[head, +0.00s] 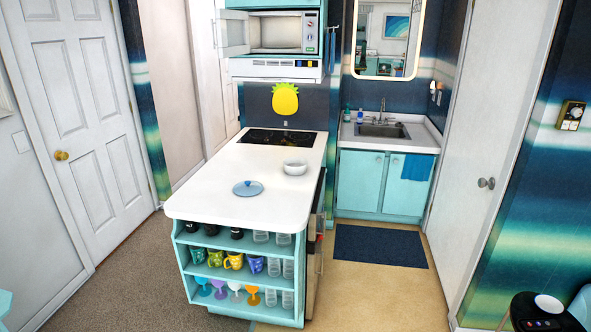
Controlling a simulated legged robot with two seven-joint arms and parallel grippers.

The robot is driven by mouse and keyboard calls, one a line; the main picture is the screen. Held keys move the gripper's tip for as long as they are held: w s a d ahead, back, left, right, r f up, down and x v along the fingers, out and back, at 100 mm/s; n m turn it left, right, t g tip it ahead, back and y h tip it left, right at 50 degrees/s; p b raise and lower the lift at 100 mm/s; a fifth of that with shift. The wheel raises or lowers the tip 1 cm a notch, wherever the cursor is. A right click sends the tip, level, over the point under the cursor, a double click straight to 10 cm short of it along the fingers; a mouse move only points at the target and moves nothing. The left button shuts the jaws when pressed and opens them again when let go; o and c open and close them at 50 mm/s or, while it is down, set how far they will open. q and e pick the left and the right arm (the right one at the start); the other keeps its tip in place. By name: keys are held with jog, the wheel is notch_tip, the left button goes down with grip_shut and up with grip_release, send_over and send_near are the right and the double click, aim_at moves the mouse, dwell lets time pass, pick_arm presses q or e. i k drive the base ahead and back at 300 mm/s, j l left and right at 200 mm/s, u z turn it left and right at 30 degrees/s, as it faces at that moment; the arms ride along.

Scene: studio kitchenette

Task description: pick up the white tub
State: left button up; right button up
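A small round white tub (295,167) stands upright on the white countertop (205,201) of the island, right of its middle and near the right edge. Its open top seems to show a greyish inside, but it is too small to tell what it holds. Neither of my grippers is in view, so nothing of mine is seen near the tub.
A blue lid with a knob (248,188) lies left of the tub, apart from it. A black cooktop (277,137) lies behind. Shelves below hold mugs and glasses. A dark mat (381,247) lies before the sink cabinet (382,184).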

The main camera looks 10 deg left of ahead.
aim_at(293, 165)
jog(key=u, duration=0.5)
jog(key=i+l+u, duration=0.1)
jog(key=u, duration=0.9)
jog(key=l+u, duration=0.15)
jog(key=u, duration=0.35)
jog(key=l+u, duration=0.1)
jog(key=u, duration=0.4)
jog(key=l+u, duration=0.1)
jog(key=u, duration=0.4)
jog(key=k+l+u, duration=0.1)
jog(key=l+u, duration=0.35)
jog(key=k+l+u, duration=0.15)
jog(key=l+u, duration=0.15)
jog(key=u, duration=0.15)
jog(key=k+l+u, duration=0.25)
jog(key=u, duration=0.2)
jog(key=k+l+u, duration=0.25)
jog(key=u, duration=0.15)
jog(key=k+l+u, duration=0.2)
jog(key=u, duration=0.25)
jog(key=k+l, duration=0.15)
jog(key=k, duration=0.5)
jog(key=k+l+u, duration=0.1)
jog(key=k, duration=0.6)
